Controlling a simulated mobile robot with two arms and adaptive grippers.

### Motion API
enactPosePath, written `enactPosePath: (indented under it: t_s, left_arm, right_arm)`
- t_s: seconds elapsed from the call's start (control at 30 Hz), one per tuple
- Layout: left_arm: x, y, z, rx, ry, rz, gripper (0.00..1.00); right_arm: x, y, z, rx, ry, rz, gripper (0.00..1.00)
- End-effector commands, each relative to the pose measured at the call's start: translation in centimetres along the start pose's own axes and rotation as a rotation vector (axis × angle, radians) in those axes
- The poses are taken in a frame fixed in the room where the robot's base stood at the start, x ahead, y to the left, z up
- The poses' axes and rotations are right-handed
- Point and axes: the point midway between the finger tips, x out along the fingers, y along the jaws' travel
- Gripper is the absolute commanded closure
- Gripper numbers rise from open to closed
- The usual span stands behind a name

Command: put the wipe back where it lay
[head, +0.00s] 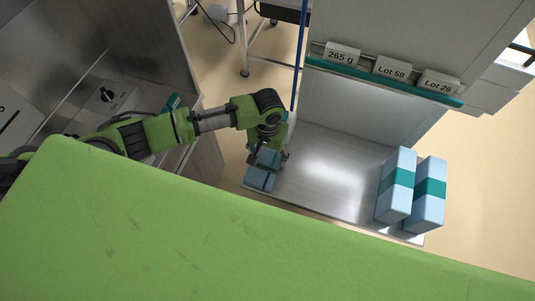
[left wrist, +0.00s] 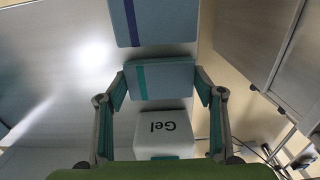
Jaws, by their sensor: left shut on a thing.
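My left gripper (head: 267,160) is over the left end of the grey shelf, pointing down. Its fingers (left wrist: 163,88) are closed on the two sides of a blue-grey block with a teal stripe (left wrist: 165,77), which looks like the folded wipe; it also shows in the head view (head: 269,156). A similar block with a dark blue stripe (left wrist: 155,20) lies right beside it, also at the shelf's left end in the head view (head: 259,179). I cannot tell whether the held wipe touches the shelf. My right gripper is not in view.
A white box marked Gel (left wrist: 164,135) shows between the fingers' lower parts. Two tall pale blue packs with teal bands (head: 397,186) (head: 428,195) stand at the right end of the shelf (head: 320,175). Its middle is clear. Label cards (head: 391,67) line the rail above.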

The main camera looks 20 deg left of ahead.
Motion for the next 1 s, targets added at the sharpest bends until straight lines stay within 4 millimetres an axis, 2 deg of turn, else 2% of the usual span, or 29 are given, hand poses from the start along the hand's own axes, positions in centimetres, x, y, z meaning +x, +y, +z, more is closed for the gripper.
enactPosePath:
  t_s: [0.07, 0.1, 0.13, 0.47, 0.57, 0.67, 1.0]
  left_arm:
    - [0.3, 0.0, 0.1, 0.000, -0.001, 0.000, 0.55]
    - [0.2, 0.0, 0.0, 0.000, 0.000, 0.000, 0.28]
    - [0.2, 0.0, 0.0, 0.000, 0.000, 0.000, 0.21]
    - [0.1, 0.0, 0.0, 0.000, 0.000, 0.000, 0.21]
    - [-0.4, 0.0, 0.0, 0.000, 0.001, 0.001, 0.21]
    - [-1.8, 0.1, -0.1, 0.000, 0.002, 0.002, 0.21]
    - [-8.9, 0.1, -0.1, 0.001, 0.002, 0.002, 0.21]
  right_arm:
    - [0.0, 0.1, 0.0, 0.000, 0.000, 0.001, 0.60]
    - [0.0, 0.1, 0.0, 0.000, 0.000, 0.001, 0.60]
    - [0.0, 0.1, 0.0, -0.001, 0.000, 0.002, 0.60]
    - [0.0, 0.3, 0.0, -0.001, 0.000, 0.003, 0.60]
    - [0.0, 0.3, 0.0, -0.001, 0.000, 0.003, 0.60]
    - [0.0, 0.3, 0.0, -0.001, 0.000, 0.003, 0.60]
    - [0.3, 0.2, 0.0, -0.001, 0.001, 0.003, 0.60]
